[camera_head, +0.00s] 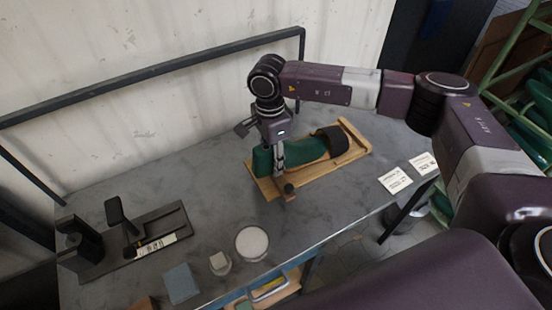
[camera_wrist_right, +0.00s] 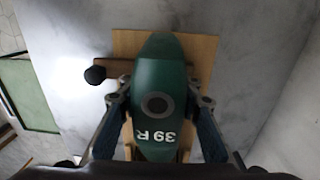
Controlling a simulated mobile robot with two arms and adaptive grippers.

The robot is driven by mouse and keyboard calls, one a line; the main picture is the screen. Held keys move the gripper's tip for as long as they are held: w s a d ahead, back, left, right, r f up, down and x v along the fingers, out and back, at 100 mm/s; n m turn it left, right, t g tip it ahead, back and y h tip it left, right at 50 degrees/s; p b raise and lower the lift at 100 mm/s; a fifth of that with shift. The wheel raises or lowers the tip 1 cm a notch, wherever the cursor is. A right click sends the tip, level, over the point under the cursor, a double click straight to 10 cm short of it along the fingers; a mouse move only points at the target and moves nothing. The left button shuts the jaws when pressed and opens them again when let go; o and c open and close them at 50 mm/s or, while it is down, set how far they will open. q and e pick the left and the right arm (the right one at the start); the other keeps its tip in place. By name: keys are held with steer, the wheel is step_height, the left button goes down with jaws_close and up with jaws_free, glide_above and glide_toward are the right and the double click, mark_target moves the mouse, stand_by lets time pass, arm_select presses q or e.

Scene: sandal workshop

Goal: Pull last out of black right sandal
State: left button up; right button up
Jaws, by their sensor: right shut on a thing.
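The green last (camera_head: 264,160) lies on a wooden board, with the black sandal strap (camera_head: 333,140) around its far right end. In the right wrist view the last (camera_wrist_right: 160,75) shows a round dark hole and the marking "39 R". My right gripper (camera_head: 279,160) is over the left end of the last. In the wrist view its two fingers (camera_wrist_right: 160,104) stand one on each side of the last, shut on it. The sandal's sole is mostly hidden under the last. My left gripper is not in view.
The wooden board (camera_head: 359,148) has a dark knob (camera_head: 289,188) at its front side. White cards (camera_head: 395,180) lie to the right.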

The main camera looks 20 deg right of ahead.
mark_target(259, 150)
steer(key=shift+a+r, duration=0.1)
steer(key=shift+a, duration=0.55)
steer(key=shift+s+a, duration=0.2)
steer(key=shift+a, duration=1)
steer(key=shift+r+p, duration=1.4)
steer(key=shift+r, duration=2.15)
